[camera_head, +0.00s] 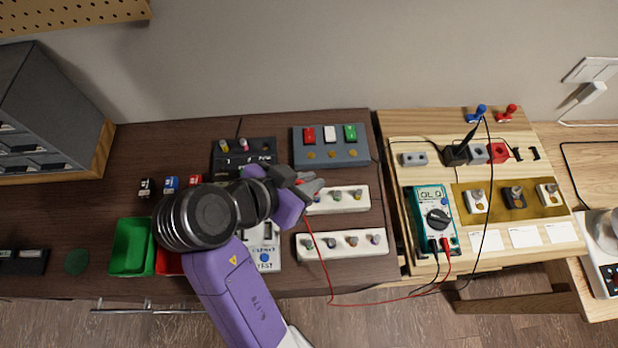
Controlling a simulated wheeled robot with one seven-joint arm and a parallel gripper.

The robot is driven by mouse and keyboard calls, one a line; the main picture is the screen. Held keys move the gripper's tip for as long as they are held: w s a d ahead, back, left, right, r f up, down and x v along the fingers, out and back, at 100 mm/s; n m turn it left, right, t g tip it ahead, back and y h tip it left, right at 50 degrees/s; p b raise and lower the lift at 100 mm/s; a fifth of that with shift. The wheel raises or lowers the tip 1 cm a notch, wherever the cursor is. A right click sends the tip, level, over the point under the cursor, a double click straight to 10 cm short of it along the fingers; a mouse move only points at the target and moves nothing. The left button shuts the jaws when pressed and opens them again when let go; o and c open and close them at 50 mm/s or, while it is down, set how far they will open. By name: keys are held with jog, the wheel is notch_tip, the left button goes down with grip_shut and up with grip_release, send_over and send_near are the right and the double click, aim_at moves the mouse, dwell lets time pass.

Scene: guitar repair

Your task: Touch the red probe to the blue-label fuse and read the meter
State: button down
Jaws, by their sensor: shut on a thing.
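My gripper (303,190) is over the dark bench beside the upper white strip, shut on the red probe. The probe is mostly hidden by the fingers; its red lead (313,240) runs down and right to the meter. The teal meter (435,214) lies on the light wood board, and its display seems to read "OL". A small blue-marked piece (170,184) lies left of my arm between a black and a red one. I cannot tell whether it is the blue-label fuse. Probe tip contact is not visible.
Two white strips (309,251) hold several metal-topped pegs. A grey box with red, white and green buttons (350,132) stands behind. A black probe (471,136) stands in a holder at the right. A green bin (121,262) is at the left, beside a partly hidden red one.

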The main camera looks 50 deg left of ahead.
jog(key=shift+f, duration=0.55)
dwell(2.9)
notch_tip(320, 180, up, 6)
jog(key=p, duration=0.5)
jog(key=shift+r, duration=0.1)
